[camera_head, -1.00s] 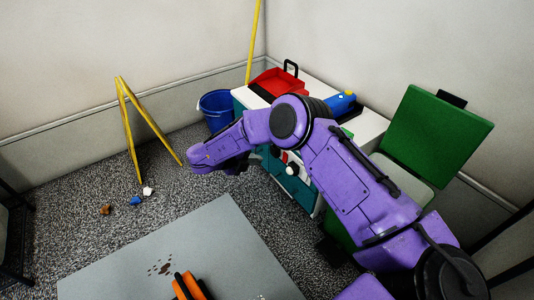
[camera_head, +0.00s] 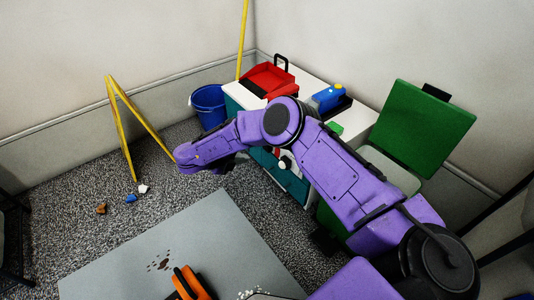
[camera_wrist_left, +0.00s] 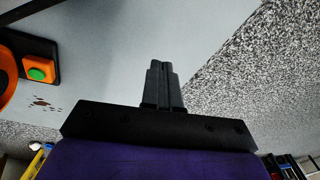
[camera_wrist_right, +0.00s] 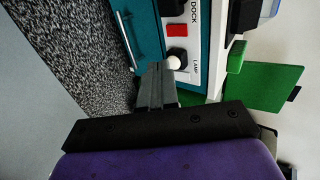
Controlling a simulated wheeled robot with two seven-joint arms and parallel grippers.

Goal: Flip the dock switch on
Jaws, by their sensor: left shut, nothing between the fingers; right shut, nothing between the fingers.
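The white control panel (camera_wrist_right: 194,45) shows in the right wrist view on a teal cabinet front. It carries the words DOCK and LAMP. A black switch part (camera_wrist_right: 171,6), cut off by the top edge, sits beside DOCK. A red square (camera_wrist_right: 177,30) lies between the labels. A white-tipped lever on a black base (camera_wrist_right: 174,61) sits beside LAMP. My right gripper (camera_wrist_right: 161,68) is shut and empty, its tips overlapping the view near this lever; contact cannot be told.

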